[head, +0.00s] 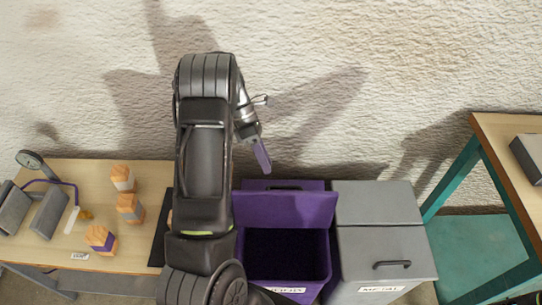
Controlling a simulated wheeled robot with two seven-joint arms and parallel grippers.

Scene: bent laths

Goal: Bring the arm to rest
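My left arm rises from the bottom centre and bends over near the top of the head view. My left gripper (260,155) hangs from its wrist, pointing down and slightly right. It is above the raised purple lid of the open purple bin, in front of the pale wall. Its tip looks like a narrow purplish-grey strip. I cannot tell whether this is the closed fingers or something between them. My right gripper is not in view.
The open purple bin (318,255) stands beside a shut grey bin (385,255). On the left wooden table (150,215) are several banded wooden blocks (130,207), grey blocks (48,211) and a round gauge-like thing (29,160). A teal-legged table (490,125) stands right.

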